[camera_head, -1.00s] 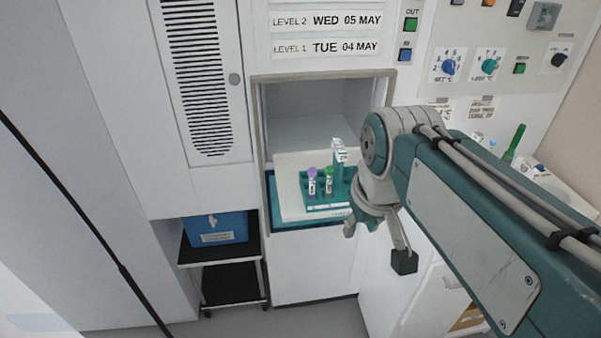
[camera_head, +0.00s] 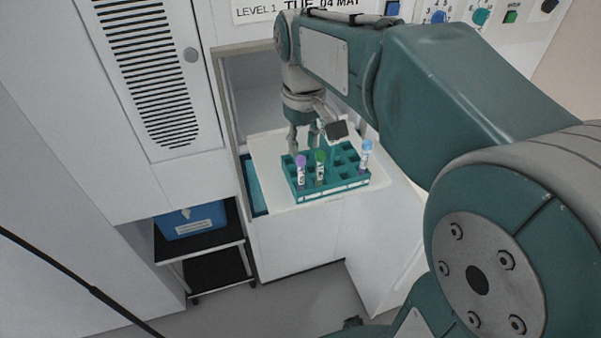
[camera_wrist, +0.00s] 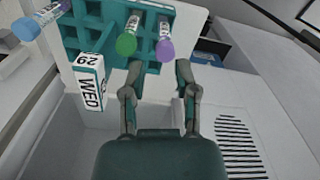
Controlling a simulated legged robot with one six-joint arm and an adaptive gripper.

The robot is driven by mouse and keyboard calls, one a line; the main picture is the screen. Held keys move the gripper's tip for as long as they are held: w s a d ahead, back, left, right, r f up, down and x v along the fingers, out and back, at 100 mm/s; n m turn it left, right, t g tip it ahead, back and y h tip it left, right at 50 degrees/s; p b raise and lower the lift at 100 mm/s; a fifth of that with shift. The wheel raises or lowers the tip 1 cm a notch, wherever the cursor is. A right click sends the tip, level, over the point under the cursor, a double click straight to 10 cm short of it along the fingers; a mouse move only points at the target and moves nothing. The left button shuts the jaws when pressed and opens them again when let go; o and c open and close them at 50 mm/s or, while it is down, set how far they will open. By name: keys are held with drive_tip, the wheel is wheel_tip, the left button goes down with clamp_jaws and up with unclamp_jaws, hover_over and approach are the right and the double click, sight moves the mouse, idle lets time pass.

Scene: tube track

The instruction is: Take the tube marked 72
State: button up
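A teal rack (camera_head: 335,188) sits on a white slab at the hatch opening. It holds a purple-capped tube (camera_head: 301,171), a green-capped tube (camera_head: 320,166) and, further right, a blue-capped tube (camera_head: 366,156), all upright. I cannot read the numbers on their labels. In the wrist view the purple cap (camera_wrist: 165,50) and green cap (camera_wrist: 126,44) lie just beyond my fingertips, and the blue cap (camera_wrist: 26,29) is at the upper left. My gripper (camera_head: 303,142) is behind the purple and green tubes; its fingers (camera_wrist: 158,68) are apart with nothing between them.
A white block marked WED (camera_wrist: 91,85) stands beside the rack in the wrist view. The hatch frame (camera_head: 228,115) borders the left side. A dark trolley with a blue box (camera_head: 190,221) stands below left. The white slab (camera_head: 272,150) is bare left of the rack.

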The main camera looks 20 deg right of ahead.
sight(300, 158)
drive_tip(key=f, duration=0.3)
drive_tip(key=a+f, duration=0.1)
drive_tip(key=f, duration=0.1)
drive_tip(key=shift+d+f, duration=0.2)
drive_tip(key=shift+f, duration=0.15)
drive_tip(key=c, duration=0.5)
